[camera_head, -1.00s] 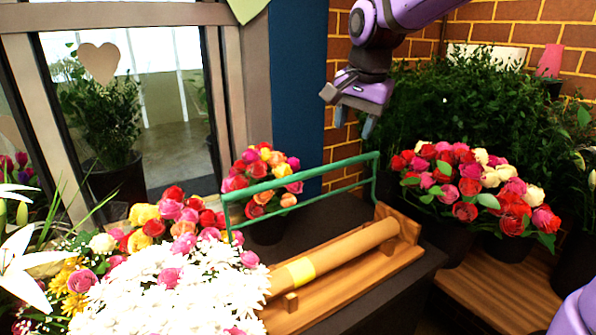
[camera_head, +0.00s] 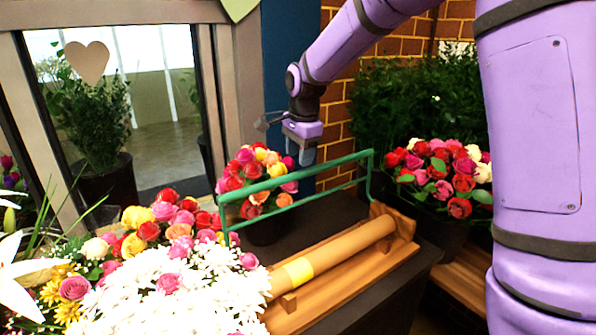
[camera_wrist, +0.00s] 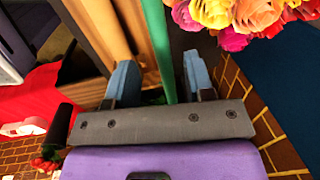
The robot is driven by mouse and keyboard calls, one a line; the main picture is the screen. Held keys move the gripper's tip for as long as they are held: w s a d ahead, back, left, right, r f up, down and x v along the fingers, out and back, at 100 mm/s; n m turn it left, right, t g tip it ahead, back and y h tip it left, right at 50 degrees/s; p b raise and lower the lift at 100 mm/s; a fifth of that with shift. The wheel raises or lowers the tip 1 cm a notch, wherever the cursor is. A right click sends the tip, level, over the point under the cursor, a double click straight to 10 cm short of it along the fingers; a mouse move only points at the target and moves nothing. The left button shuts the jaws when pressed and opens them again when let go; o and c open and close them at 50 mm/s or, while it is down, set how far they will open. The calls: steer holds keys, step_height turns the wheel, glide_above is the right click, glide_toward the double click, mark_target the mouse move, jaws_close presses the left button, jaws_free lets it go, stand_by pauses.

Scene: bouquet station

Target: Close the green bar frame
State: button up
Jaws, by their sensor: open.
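The green bar frame (camera_head: 300,182) stands raised along the back of a wooden stand (camera_head: 345,290) that carries a brown paper roll (camera_head: 340,255). My gripper (camera_head: 304,158) points down just above and behind the frame's top bar, near its middle. In the wrist view, my gripper (camera_wrist: 160,80) is open, with its two blue fingers apart. The green bar frame (camera_wrist: 158,40) runs between them in that picture. I cannot tell whether the bar is at fingertip depth. Nothing is held.
A bucket of mixed roses (camera_head: 262,180) stands close behind the frame. White daisies (camera_head: 170,290) crowd the stand's left end. More roses (camera_head: 445,175) stand at the right. A window (camera_head: 120,100) is at the left, and a brick wall (camera_head: 335,110) is behind.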

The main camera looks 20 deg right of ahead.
steer(key=shift+w+a+f, duration=0.1)
steer(key=shift+w+f, duration=0.1)
steer(key=shift+f, duration=1.15)
steer(key=shift+w+f, duration=0.15)
steer(key=shift+f, duration=1.15)
steer(key=shift+c, duration=0.2)
jaws_close()
